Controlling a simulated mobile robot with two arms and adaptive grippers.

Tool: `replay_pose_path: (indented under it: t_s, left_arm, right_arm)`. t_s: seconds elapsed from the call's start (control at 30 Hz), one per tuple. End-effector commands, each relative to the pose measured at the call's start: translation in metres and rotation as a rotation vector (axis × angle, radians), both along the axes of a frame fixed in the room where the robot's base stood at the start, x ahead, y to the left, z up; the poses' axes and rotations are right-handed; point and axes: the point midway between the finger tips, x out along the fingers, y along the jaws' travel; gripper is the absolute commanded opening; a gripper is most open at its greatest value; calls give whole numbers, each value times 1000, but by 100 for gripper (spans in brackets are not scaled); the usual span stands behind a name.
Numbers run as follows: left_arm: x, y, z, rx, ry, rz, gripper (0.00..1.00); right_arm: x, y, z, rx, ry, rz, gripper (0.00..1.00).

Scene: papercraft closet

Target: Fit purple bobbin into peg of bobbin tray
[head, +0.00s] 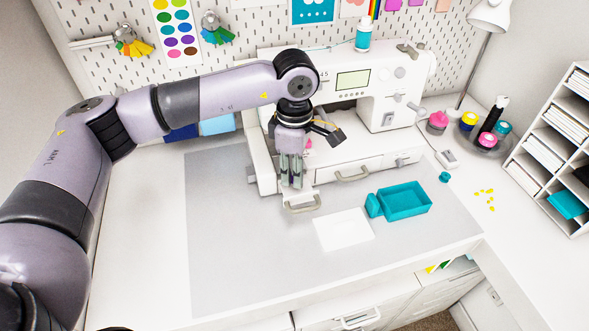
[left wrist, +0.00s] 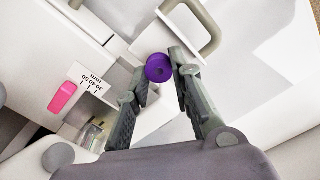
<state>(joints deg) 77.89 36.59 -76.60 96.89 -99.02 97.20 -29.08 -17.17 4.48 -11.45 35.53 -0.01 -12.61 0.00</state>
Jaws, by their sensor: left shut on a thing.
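My left gripper (head: 292,183) is in front of the white sewing machine, pointing down above a small pulled-out white drawer (head: 302,207) with a grey handle. In the left wrist view, my left gripper (left wrist: 166,75) is shut on the purple bobbin (left wrist: 158,67), held at the fingertips. The bobbin is round with a dark centre hole. It cannot be made out in the head view. The white drawer compartment (left wrist: 155,116) shows partly behind the fingers. I cannot tell for certain which thing is the bobbin tray, and no peg shows clearly. My right gripper is not seen.
The sewing machine (head: 390,95) stands close behind the gripper. A teal box (head: 405,200) and a white sheet (head: 343,229) lie on the grey mat (head: 225,260). Coloured spools and bottles stand at the back right. The mat's front left is clear.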

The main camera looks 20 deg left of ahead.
Motion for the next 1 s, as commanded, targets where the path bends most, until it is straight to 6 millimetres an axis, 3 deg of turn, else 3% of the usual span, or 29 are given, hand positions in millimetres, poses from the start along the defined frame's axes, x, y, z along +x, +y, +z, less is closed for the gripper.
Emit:
replay_pose_path:
  t_s: [0.97, 1.0]
  left_arm:
    - [0, 0, -23, 0, 0, 0, 13]
    - [0, 0, -22, 0, 0, 0, 23]
  right_arm:
    - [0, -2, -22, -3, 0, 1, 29]
    - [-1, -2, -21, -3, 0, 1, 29]
